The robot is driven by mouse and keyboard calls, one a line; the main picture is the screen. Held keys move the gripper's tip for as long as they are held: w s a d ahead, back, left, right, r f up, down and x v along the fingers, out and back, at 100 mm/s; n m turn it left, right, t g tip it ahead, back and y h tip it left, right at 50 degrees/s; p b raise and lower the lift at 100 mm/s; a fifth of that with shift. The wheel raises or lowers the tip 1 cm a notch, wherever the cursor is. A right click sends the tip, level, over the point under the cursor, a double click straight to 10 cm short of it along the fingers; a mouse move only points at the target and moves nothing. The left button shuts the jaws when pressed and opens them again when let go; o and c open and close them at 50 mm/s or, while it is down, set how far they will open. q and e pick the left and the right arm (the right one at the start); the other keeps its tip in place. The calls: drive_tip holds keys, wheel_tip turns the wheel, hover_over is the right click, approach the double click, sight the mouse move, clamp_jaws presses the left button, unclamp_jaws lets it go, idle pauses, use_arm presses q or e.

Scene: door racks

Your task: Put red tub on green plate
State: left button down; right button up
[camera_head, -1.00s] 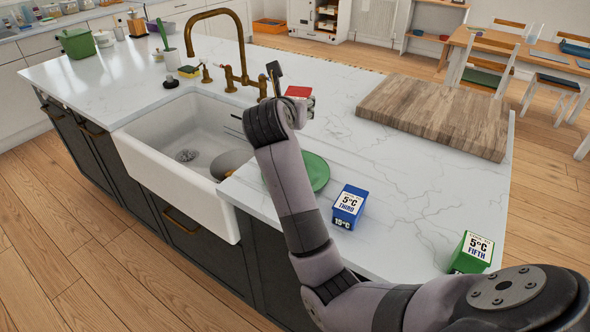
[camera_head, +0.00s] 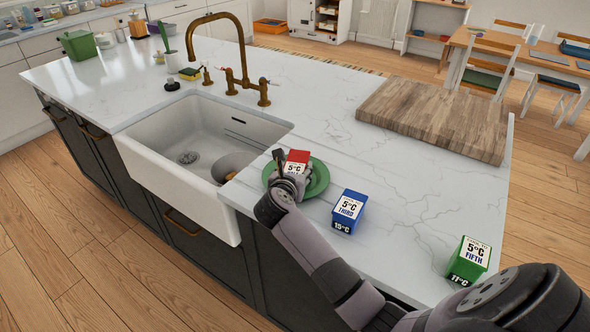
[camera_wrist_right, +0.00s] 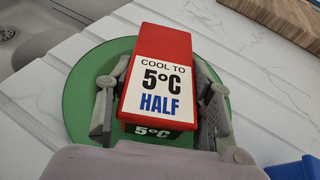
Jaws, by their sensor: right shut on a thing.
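The red tub (camera_head: 298,157) has a white label reading "COOL TO 5°C HALF", which is clear in the right wrist view (camera_wrist_right: 165,50). My right gripper (camera_head: 290,174) is shut on the red tub, with one finger on each side of it. The green plate (camera_head: 318,180) is on the white counter near the sink's right edge. In the right wrist view the tub is over the green plate (camera_wrist_right: 78,98), inside its rim. I cannot tell whether the tub's base touches the plate. My left gripper is not in view.
A blue tub (camera_head: 348,211) stands just right of the plate. A green tub (camera_head: 470,260) is near the counter's right front edge. A wooden board (camera_head: 436,115) lies at the back right. The sink (camera_head: 200,145) and a brass faucet (camera_head: 240,75) are to the left.

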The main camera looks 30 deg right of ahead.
drive_tip(key=shift+f, duration=0.25)
drive_tip(key=o, duration=1.6)
drive_tip(key=shift+c, duration=0.2)
drive_tip(key=shift+r, duration=0.45)
drive_tip(key=v, duration=0.3)
drive_tip(key=b+v, duration=0.1)
drive_tip(key=v, duration=0.6)
drive_tip(key=shift+s+a+f+b, duration=0.15)
drive_tip(key=shift+s+a+b, duration=0.15)
drive_tip(key=shift+a+b, duration=0.1)
drive_tip(key=shift+s+a+r, duration=0.3)
drive_tip(key=shift+s+a, duration=0.05)
drive_tip(key=shift+s, duration=0.1)
